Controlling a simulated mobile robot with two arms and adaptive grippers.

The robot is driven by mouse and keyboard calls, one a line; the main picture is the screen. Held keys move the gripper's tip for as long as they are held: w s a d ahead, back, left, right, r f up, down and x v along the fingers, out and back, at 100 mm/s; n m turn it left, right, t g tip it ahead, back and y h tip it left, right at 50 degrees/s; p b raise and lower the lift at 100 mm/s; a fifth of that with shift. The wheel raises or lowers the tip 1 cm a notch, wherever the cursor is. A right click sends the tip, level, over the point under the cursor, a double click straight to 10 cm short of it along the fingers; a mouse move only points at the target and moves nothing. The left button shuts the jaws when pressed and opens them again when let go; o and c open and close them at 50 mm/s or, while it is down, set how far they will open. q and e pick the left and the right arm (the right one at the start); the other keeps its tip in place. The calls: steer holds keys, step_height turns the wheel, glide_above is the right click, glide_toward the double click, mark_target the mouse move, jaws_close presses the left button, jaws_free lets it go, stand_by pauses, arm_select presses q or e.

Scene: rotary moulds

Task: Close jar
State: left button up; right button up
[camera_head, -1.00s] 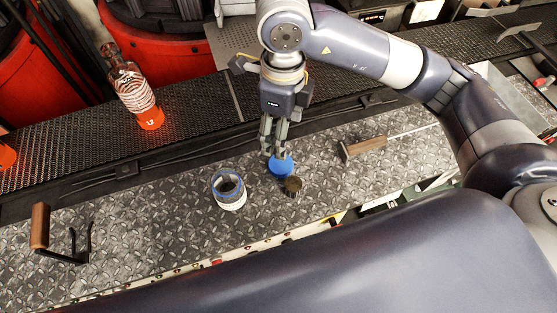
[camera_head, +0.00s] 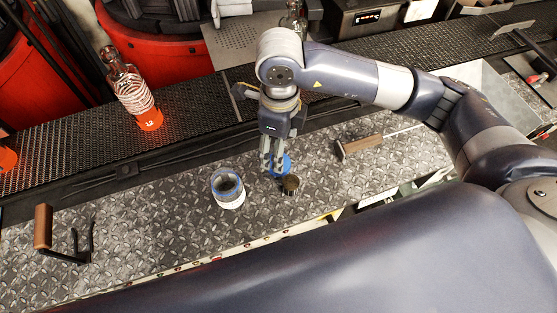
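An open jar (camera_head: 229,190) with a white label, a blue rim and dark contents stands upright on the diamond-plate surface. A blue lid (camera_head: 284,162) is right of the jar, at the fingertips of my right gripper (camera_head: 274,170). The fingers point down and partly cover the lid. I cannot tell whether they are closed on it. My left gripper is out of view.
A small dark round object (camera_head: 291,185) stands just in front of the lid. A wooden-handled tool (camera_head: 360,147) lies to the right, and another (camera_head: 43,227) is at the far left. A bottle with orange contents (camera_head: 135,90) stands on the mesh ledge behind.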

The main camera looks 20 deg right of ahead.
steer(key=shift+f+p, duration=0.25)
steer(key=shift+p, duration=0.05)
steer(key=f, duration=0.1)
steer(key=f+p, duration=0.1)
steer(key=f, duration=0.2)
steer(key=shift+s+a+f+p, duration=0.2)
steer(key=shift+s+p, duration=0.1)
steer(key=shift+p, duration=0.1)
steer(key=shift+f, duration=0.15)
steer(key=shift+c, duration=0.5)
steer(key=c, duration=0.7)
